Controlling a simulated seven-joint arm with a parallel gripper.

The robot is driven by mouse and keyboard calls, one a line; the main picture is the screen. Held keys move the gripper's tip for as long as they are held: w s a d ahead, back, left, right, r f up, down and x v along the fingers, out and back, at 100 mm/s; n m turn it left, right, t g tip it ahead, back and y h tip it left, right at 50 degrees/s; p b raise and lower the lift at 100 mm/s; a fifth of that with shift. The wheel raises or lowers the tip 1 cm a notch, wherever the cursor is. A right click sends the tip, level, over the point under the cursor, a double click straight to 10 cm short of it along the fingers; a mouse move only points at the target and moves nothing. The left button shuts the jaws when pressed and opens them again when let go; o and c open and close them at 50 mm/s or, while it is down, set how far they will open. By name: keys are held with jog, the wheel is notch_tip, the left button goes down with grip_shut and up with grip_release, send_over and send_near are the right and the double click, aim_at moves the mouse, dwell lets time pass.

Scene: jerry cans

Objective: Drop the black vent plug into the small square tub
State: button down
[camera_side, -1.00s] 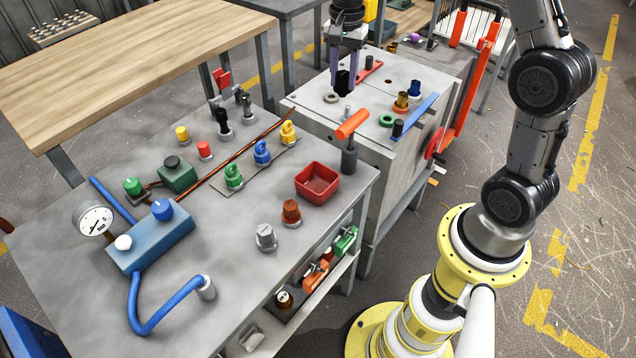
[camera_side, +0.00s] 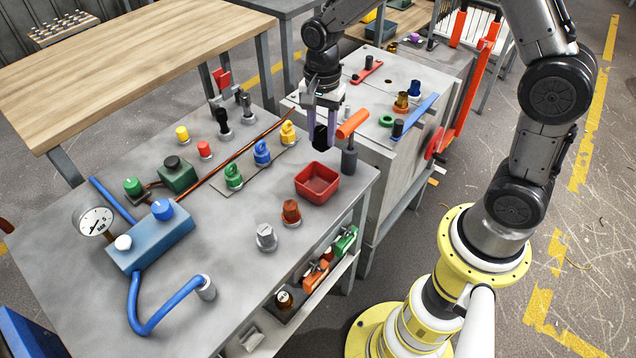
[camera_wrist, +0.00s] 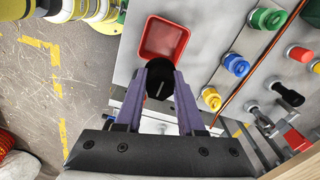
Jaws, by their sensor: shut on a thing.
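My gripper (camera_side: 322,122) has purple fingers shut on the black vent plug (camera_side: 320,137). It holds the plug in the air near the table's far right edge, just behind the tub in the side view. The small square tub (camera_side: 317,183) is red and open at the top, on the grey metal table. In the wrist view the plug (camera_wrist: 158,80) shows dark between the fingertips (camera_wrist: 160,88), close to the near rim of the tub (camera_wrist: 163,38). The tub's visible floor is bare.
An orange-handled tool (camera_side: 352,124) stands right of my gripper. Yellow, blue and green ring fittings (camera_side: 262,153) stand left of the tub. An orange-brown knob (camera_side: 291,212) and a grey knob (camera_side: 266,238) stand in front.

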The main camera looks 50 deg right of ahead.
aim_at(322, 147)
jog(key=shift+f, duration=2.35)
jog(key=shift+c, duration=2.2)
grip_release()
jog(key=shift+r, duration=0.15)
notch_tip(322, 147, up, 14)
jog(key=shift+f, duration=0.2)
